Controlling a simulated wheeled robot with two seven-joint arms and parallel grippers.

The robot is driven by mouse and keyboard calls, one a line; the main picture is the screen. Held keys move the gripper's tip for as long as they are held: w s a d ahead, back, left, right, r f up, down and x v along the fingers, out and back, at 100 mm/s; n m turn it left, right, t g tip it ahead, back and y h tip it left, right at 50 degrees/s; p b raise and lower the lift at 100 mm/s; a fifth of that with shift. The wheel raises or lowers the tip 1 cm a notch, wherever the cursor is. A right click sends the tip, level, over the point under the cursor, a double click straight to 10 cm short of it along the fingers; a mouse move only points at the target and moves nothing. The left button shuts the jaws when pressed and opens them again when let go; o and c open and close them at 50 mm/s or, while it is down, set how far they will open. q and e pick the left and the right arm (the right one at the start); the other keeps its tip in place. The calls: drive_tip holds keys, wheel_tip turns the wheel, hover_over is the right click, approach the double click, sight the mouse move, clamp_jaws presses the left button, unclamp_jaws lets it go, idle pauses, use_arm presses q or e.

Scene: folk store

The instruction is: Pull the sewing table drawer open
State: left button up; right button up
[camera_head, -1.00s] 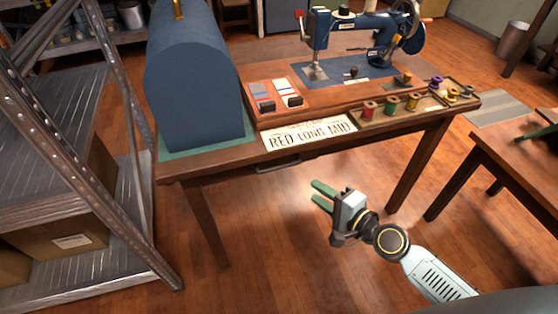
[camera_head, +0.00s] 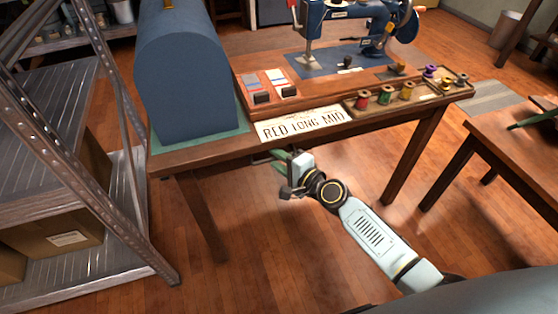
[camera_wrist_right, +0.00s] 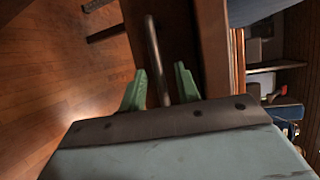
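The wooden sewing table (camera_head: 200,158) stands ahead with a blue sewing machine (camera_head: 345,22) on it. Its drawer front lies in shadow under the near edge and looks closed. In the right wrist view, the drawer's bar handle (camera_wrist_right: 155,58) runs between the two green fingers of my right gripper (camera_wrist_right: 160,88). The fingers are apart, with a visible gap to the bar on each side. In the head view my right gripper (camera_head: 283,160) is at the table's front edge, below the sign, and the handle is hidden behind it. My left gripper is out of view.
A "RED LONG MID" sign (camera_head: 302,124), a spool tray (camera_head: 352,106) and a blue domed case (camera_head: 188,85) are on the tabletop. A metal shelf rack (camera_head: 125,200) stands close on the left, another table (camera_head: 520,150) on the right. The floor before the table is open.

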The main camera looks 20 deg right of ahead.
clamp_jaws()
idle(0.4)
